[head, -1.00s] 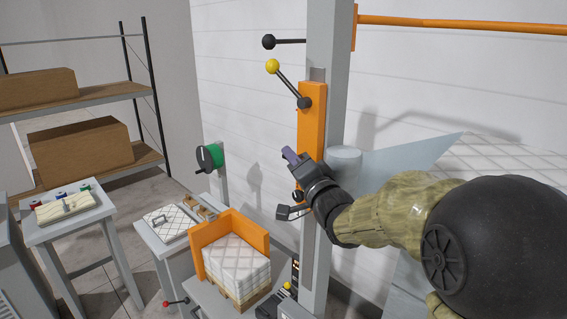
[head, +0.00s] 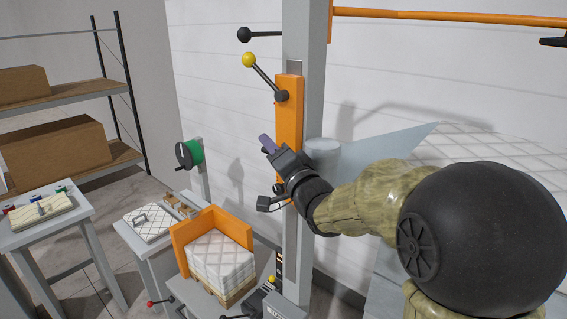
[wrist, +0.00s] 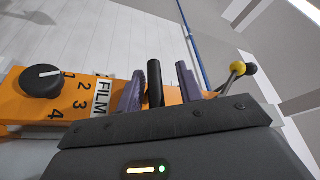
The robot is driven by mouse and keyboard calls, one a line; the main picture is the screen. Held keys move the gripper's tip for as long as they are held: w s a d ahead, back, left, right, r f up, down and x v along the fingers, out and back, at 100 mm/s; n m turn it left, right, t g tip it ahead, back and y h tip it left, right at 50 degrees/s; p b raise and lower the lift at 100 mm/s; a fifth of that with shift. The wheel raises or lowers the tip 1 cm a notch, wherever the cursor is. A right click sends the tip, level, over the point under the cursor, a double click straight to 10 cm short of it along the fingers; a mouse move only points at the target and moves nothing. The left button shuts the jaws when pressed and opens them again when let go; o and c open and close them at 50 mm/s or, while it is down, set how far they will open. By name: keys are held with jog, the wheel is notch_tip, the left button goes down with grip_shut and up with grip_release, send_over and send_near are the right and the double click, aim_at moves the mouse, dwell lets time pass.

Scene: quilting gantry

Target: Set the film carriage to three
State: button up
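The orange film carriage (head: 289,112) sits on the grey upright column (head: 305,60). In the wrist view, it (wrist: 115,85) bears a FILM label (wrist: 101,97), the numbers 2, 3 and 4, and a partly legible number above them. A black knob (wrist: 41,82) beside the numbers has its white line toward that upper number. My gripper (wrist: 160,88) is open, purple fingers on either side of a black handle (wrist: 154,80). The handle is nearer the left finger, with a gap to the right one. In the head view, my gripper (head: 268,145) is at the carriage's lower part and hides it.
A yellow-ball lever (head: 249,60) and a black-ball lever (head: 245,34) stick out left of the column. Below are an orange corner frame (head: 186,234) with a quilted stack (head: 220,262) and two small tables. A green-and-black reel (head: 188,154) is on the left.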

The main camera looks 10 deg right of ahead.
jog(key=b+v, duration=0.6)
jog(key=v, duration=1.1)
jog(key=shift+f, duration=0.1)
jog(key=w+d+f+n+g+h, duration=0.15)
jog(key=f+g+h, duration=0.25)
jog(key=f, duration=0.6)
jog(key=w+d+f+g+h, duration=0.1)
jog(key=d+f+g+h, duration=0.25)
jog(key=f, duration=0.55)
jog(key=s+a+f+n+g, duration=0.3)
jog(key=s+f+n+g, duration=0.2)
jog(key=s+f+g, duration=0.4)
notch_tip(320, 180, down, 5)
jog(key=shift+s+r+n, duration=0.2)
jog(key=shift+s+n, duration=0.15)
jog(key=shift+s, duration=0.7)
